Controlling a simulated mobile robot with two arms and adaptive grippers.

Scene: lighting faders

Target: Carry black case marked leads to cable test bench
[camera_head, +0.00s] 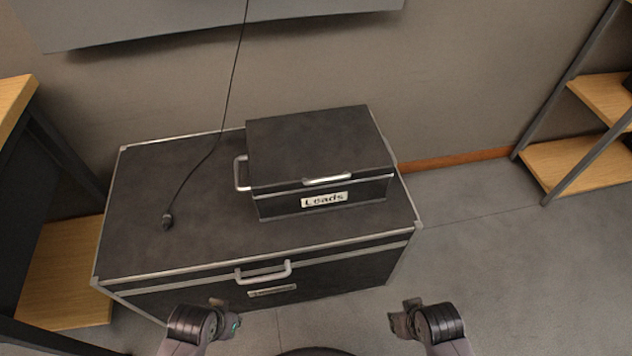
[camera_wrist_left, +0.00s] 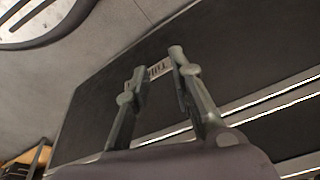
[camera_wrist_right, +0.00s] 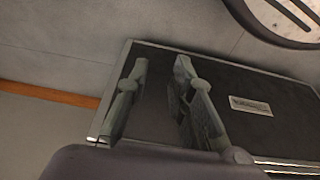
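The black case marked "Leads" (camera_head: 318,150) sits upright on the right part of a larger black trunk. It has a white label and metal handles on its front and left side. My left gripper (camera_head: 222,310) is in front of the trunk, low and left; in the left wrist view its fingers (camera_wrist_left: 155,75) are apart with nothing between them. My right gripper (camera_head: 405,312) is in front of the trunk's right corner; in the right wrist view its fingers (camera_wrist_right: 160,85) are apart and empty. Neither gripper touches the case. No cable test bench can be made out for certain.
The large trunk (camera_head: 150,235) has a front handle (camera_head: 263,272) and stands by the wall. A cable (camera_head: 213,140) hangs down onto its top left. Shelving stands at left (camera_head: 65,275) and right (camera_head: 575,165). Floor (camera_head: 490,260) is clear to the right.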

